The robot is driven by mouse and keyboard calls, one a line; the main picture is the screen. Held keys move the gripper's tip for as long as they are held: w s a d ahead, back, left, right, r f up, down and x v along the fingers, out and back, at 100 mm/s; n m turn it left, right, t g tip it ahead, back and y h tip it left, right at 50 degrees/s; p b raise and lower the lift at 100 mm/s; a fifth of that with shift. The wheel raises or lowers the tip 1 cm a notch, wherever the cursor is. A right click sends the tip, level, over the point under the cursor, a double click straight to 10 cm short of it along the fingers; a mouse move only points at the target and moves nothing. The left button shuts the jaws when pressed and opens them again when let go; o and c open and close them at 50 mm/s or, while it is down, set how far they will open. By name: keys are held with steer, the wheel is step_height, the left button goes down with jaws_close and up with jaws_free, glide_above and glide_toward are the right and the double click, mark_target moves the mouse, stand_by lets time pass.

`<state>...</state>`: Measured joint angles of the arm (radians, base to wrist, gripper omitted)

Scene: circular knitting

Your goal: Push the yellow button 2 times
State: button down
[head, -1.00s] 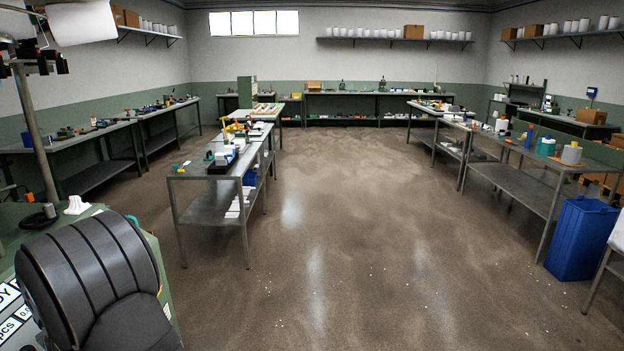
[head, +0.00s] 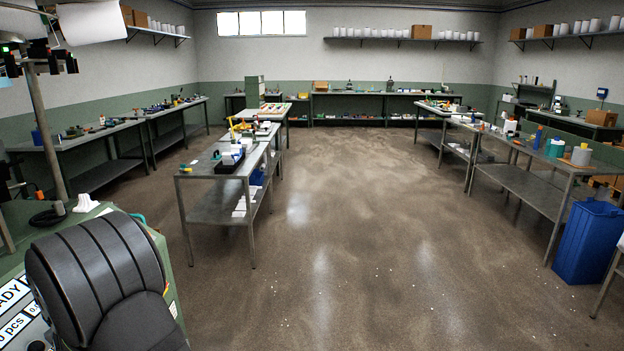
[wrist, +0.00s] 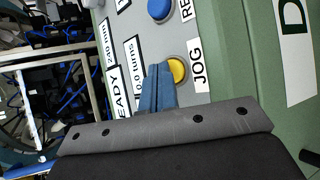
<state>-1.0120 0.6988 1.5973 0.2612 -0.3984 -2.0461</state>
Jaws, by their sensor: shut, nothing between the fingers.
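The yellow button (wrist: 177,70) is round and sits on a grey panel beside a white label reading JOG, in the wrist view. My gripper (wrist: 158,68) is shut, with its blue-grey fingers pressed together and nothing between them. The fingertips appear just left of the button and overlap its left edge in the picture. I cannot tell whether they touch it or whether the button is pressed in. The head view does not show the button or the fingers; my dark arm covers the lower left there.
A blue button (wrist: 160,9) sits on the same panel, above the yellow one in the wrist view. White labels (wrist: 133,62) lie to the left. The green machine body (head: 172,270) shows beside my arm in the head view. Open floor (head: 350,230) lies to the right, between workbenches.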

steer(key=shift+a+f, duration=0.1)
steer(key=shift+f, duration=0.05)
stand_by(0.3)
steer(key=shift+d+r, duration=0.25)
steer(key=shift+r, duration=0.1)
steer(key=d+r, duration=0.3)
steer(key=r, duration=0.2)
steer(key=shift+d, duration=0.25)
stand_by(2.5)
steer(key=shift+a+f, duration=0.6)
steer(key=shift+f, duration=0.25)
steer(key=shift+a+f, duration=0.55)
steer(key=shift+f, duration=0.25)
steer(key=shift+a+f, duration=0.6)
steer(key=shift+f, duration=0.25)
stand_by(0.7)
